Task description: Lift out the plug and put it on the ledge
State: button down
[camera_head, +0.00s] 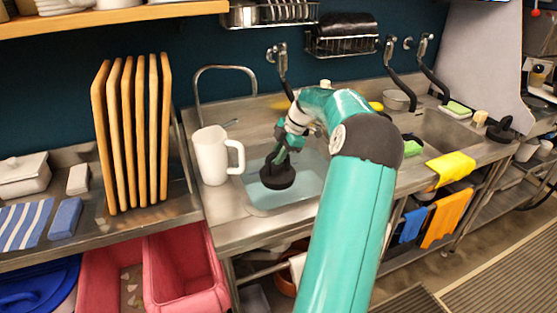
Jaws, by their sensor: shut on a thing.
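A black round plug (277,178) with a raised middle is over the left sink basin (248,205), which holds pale bluish water. My gripper (284,156) is shut on the top of the plug, just above it. The plug looks clear of the basin floor; I cannot tell its exact height over the water. The steel ledge (235,232) runs along the front of the sink. My own arm hides the right part of the basin and part of the ledge.
A white jug (213,156) stands close left of the basin, below a curved tap (197,90). Upright wooden boards (132,135) stand further left. A second basin (435,125), a yellow cloth (451,168) and another black round object (501,131) are to the right.

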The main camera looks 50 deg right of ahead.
jog(key=shift+r, duration=1.75)
jog(key=shift+r, duration=0.35)
